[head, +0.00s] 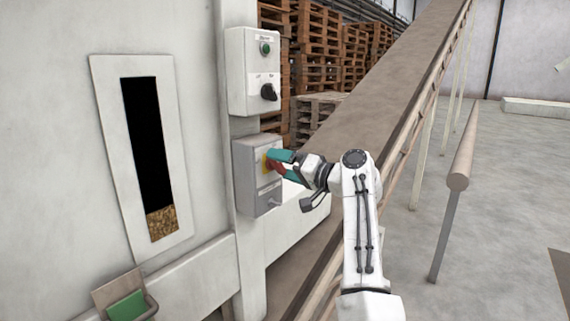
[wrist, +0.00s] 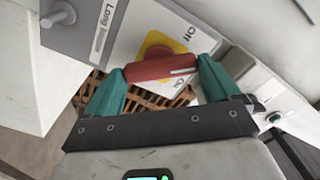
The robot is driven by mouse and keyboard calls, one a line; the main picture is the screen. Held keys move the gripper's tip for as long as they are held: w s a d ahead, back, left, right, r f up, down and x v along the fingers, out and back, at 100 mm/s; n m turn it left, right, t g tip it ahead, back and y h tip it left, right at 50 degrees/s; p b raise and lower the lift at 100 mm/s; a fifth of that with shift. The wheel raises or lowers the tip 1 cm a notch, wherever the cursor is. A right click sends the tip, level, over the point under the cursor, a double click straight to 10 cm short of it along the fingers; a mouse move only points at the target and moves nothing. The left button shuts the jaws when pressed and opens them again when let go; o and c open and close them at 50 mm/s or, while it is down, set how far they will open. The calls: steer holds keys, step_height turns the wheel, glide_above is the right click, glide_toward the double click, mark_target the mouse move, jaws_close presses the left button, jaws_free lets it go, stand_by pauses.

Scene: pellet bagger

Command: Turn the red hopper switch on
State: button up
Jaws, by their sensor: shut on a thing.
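The red hopper switch (wrist: 160,65) is a rotary handle on a yellow plate (wrist: 178,45), set on a grey box (head: 246,180). In the wrist view "Off" reads beside the plate. My gripper (wrist: 160,78) has teal fingers, one at each end of the red handle, and is shut on it. In the head view my gripper (head: 283,163) reaches the box from the right, and its fingers hide much of the red handle. A white line marks the handle near one finger in the wrist view. I cannot tell for certain which position the handle points to.
A white box (head: 254,72) with a green button and a black knob is mounted above the grey box. A window (head: 150,150) with pellets at its bottom is left. A sloping conveyor (head: 390,80) runs behind my arm. A post (head: 455,190) stands right.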

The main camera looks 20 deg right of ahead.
steer(key=m+p, duration=0.2)
steer(key=m, duration=0.3)
steer(key=shift+p, duration=0.3)
steer(key=shift+m+p, duration=0.6)
steer(key=shift+m, duration=0.8)
steer(key=shift+f, duration=0.1)
steer(key=o, duration=0.8)
steer(key=shift+d, duration=0.1)
steer(key=shift+b+v, duration=1.5)
steer(key=shift+v, duration=3.85)
